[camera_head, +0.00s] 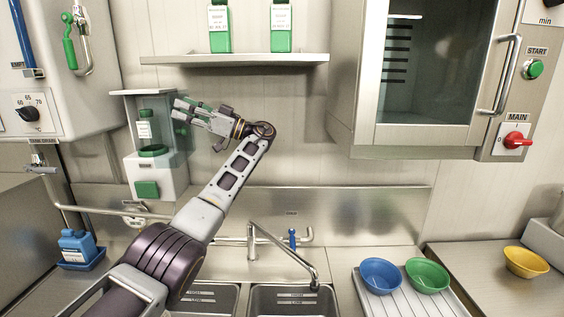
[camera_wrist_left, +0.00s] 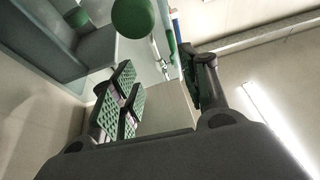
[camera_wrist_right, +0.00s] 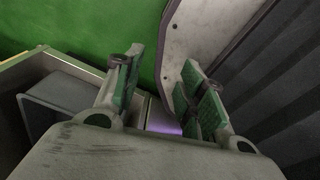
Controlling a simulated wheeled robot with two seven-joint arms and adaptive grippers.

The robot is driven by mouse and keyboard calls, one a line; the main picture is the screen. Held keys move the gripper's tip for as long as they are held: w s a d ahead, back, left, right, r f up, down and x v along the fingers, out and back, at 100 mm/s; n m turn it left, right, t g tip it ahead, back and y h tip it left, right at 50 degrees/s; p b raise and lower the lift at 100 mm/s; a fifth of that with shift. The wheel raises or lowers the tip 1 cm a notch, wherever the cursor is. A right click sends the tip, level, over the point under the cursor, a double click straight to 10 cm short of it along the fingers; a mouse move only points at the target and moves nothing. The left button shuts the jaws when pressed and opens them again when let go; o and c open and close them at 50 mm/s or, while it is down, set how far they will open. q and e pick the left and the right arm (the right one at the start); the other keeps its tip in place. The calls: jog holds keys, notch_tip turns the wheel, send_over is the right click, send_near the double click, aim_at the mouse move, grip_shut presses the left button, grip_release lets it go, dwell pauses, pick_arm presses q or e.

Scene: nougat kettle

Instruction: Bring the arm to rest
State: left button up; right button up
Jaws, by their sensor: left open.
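My left arm reaches up from the bottom left in the head view. My left gripper (camera_head: 184,110) is open and empty, raised in front of the wall dispenser (camera_head: 160,178). In the left wrist view its padded fingers (camera_wrist_left: 165,88) stand apart with nothing between them, and a round green part (camera_wrist_left: 132,17) is close beyond them. I cannot tell whether the gripper touches the dispenser. My right gripper (camera_wrist_right: 162,85) shows only in the right wrist view. Its fingers are apart and hold nothing. A green surface and a pale, dark-edged panel lie beyond it.
A shelf (camera_head: 235,59) with green and white bottles hangs above my left gripper. A glass-door cabinet (camera_head: 425,70) is at right. Below are a sink with a tap (camera_head: 285,245), a blue bowl (camera_head: 381,274), a green bowl (camera_head: 427,274) and a yellow bowl (camera_head: 526,262).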

aim_at(171, 93)
pick_arm(q)
jog(key=shift+r+p, duration=0.75)
jog(key=shift+r, duration=0.4)
jog(key=shift+r+p, duration=0.1)
jog(key=shift+p, duration=0.2)
jog(key=shift+r, duration=0.1)
pick_arm(e)
jog(key=r, duration=0.1)
jog(key=a+r, duration=0.1)
jog(key=shift+a+r, duration=0.2)
jog(key=shift+r, duration=0.1)
pick_arm(q)
jog(key=shift+r, duration=0.15)
pick_arm(e)
jog(key=shift+d+r, duration=0.15)
jog(key=shift+r, duration=0.05)
pick_arm(q)
jog(key=shift+p, duration=0.4)
pick_arm(e)
jog(key=shift+s+d+r, duration=0.1)
jog(key=shift+s+d, duration=0.05)
jog(key=shift+d, duration=0.2)
